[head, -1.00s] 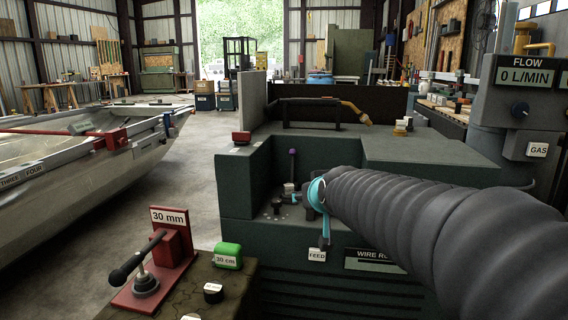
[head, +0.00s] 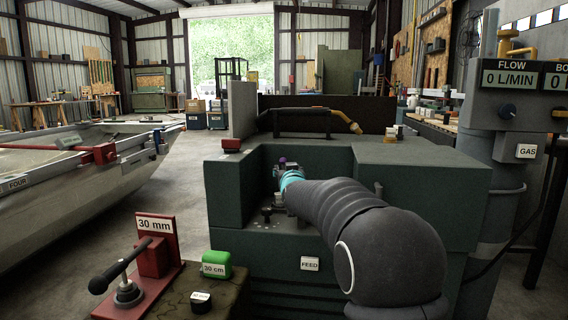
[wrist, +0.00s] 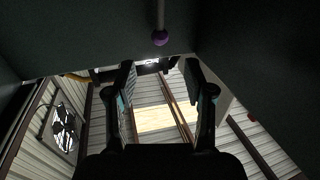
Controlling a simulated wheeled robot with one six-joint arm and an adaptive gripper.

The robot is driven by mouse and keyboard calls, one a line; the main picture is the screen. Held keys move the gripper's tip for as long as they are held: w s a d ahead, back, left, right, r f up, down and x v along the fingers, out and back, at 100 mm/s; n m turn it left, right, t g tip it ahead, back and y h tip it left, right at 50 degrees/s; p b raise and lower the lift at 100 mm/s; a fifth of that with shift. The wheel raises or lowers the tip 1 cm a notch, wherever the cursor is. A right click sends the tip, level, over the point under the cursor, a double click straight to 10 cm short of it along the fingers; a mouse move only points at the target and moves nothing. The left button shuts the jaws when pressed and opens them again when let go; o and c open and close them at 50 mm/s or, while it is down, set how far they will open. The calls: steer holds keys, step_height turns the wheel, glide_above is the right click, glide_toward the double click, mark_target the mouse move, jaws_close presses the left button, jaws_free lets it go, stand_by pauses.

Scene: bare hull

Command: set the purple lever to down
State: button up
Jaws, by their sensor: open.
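The purple lever shows in the head view as a small purple knob (head: 282,160) in the recess of the dark green machine (head: 420,175). Its stem is mostly hidden there behind my gripper (head: 290,180), which is small and partly hidden by my arm. In the wrist view the lever's purple ball (wrist: 160,38) and grey stem come in from the top edge. My gripper (wrist: 160,68) is open, with two dark fingers apart and nothing between them. The ball lies just above the gap between the fingertips in that picture. I cannot tell whether anything touches it.
A small black knob (head: 266,214) stands on the recess's ledge, above a FEED label (head: 310,263). The recess walls are close around my gripper.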

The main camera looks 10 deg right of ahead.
mark_target(284, 161)
steer(key=w, duration=0.5)
steer(key=w+p, duration=0.1)
steer(key=w, duration=0.3)
steer(key=shift+w+d, duration=0.2)
steer(key=shift+w, duration=0.2)
jaws_close()
